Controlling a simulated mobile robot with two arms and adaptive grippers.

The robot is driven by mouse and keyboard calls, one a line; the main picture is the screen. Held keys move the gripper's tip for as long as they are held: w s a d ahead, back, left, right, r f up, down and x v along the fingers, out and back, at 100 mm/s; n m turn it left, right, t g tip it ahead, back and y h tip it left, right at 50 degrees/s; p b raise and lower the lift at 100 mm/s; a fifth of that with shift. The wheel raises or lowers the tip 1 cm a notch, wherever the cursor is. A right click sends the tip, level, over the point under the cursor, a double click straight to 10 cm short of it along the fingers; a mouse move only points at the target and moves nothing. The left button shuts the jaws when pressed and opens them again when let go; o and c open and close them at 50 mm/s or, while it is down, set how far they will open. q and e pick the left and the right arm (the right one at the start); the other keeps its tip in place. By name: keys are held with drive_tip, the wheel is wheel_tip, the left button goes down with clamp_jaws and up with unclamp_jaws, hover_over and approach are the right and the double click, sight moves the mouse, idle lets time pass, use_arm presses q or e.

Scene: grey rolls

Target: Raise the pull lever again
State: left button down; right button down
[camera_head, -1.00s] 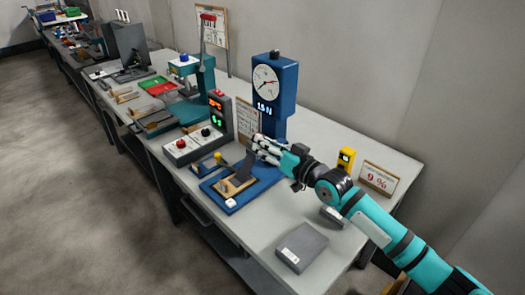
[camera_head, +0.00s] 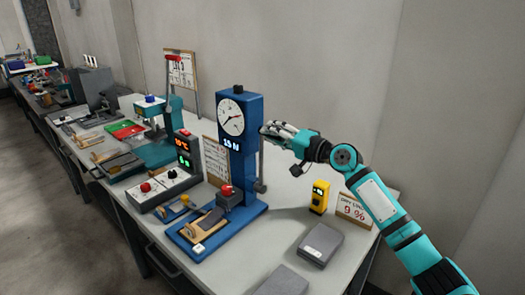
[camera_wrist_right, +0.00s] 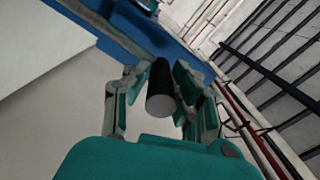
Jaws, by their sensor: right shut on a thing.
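The blue tester (camera_head: 241,169) stands on the bench, with a round dial (camera_head: 231,118) and a lit readout on its column. A thin grey rod, seemingly the pull lever (camera_head: 262,160), stands about upright at the column's right side. Its upper end is hidden at my right gripper (camera_head: 272,131), which is beside the dial. In the right wrist view, a black cylindrical handle (camera_wrist_right: 160,92) with a grey end lies between the fingers of the right gripper (camera_wrist_right: 166,85), which is shut on it. My left gripper is out of view.
A grey block with a red knob (camera_head: 226,190) sits on the tester's base. A yellow device (camera_head: 319,197), a sign (camera_head: 356,212) and grey boxes (camera_head: 321,243) stand to the right. A control box (camera_head: 165,188) is at left.

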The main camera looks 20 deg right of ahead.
drive_tip(key=w+d+m, duration=0.1)
drive_tip(key=d+b, duration=0.1)
drive_tip(key=shift+w+d+f+m, duration=0.1)
drive_tip(key=shift+w+d+m, duration=0.25)
drive_tip(key=shift+m, duration=0.05)
drive_tip(key=c, duration=1.1)
unclamp_jaws()
drive_tip(key=shift+w+d, duration=0.1)
drive_tip(key=shift+d, duration=0.1)
drive_tip(key=v, duration=1.2)
drive_tip(key=shift+f, duration=0.1)
